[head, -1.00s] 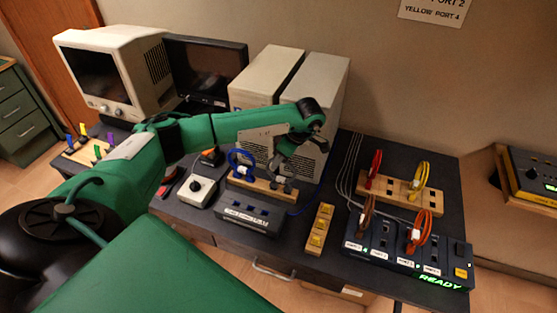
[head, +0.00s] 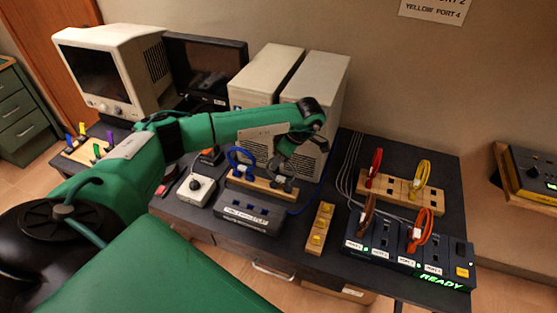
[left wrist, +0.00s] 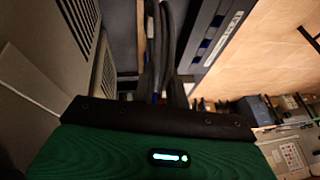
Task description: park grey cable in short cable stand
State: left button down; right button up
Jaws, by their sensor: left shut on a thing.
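The short cable stand (head: 262,186) is a low wooden block behind a grey switch box. A blue cable loop (head: 240,160) stands upright at its left part. My left gripper (head: 282,176) is at the right end of this stand, pointing down. It is shut on the grey cable, which shows as a dark grey loop (left wrist: 168,40) in the left wrist view, between the fingers (left wrist: 160,88). In the head view the cable is mostly hidden by the gripper. I cannot tell whether its plug is seated in the stand. My right gripper is not in view.
A grey switch box (head: 248,212) stands just in front of the short stand, and beige computer cases (head: 315,95) close behind. A yellow block (head: 320,228), a longer stand (head: 425,202) with red and yellow cables, and a lit port panel (head: 400,250) are to the right.

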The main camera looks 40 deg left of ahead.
pick_arm(q)
jog(key=c, duration=1.3)
grip_release()
jog(key=shift+o, duration=0.3)
jog(key=o, duration=0.6)
jog(key=shift+c, duration=0.2)
jog(key=p+v, duration=0.2)
jog(key=v, duration=0.5)
jog(key=shift+r+p, duration=0.2)
jog(key=shift+p, duration=0.1)
jog(key=shift+d, duration=0.1)
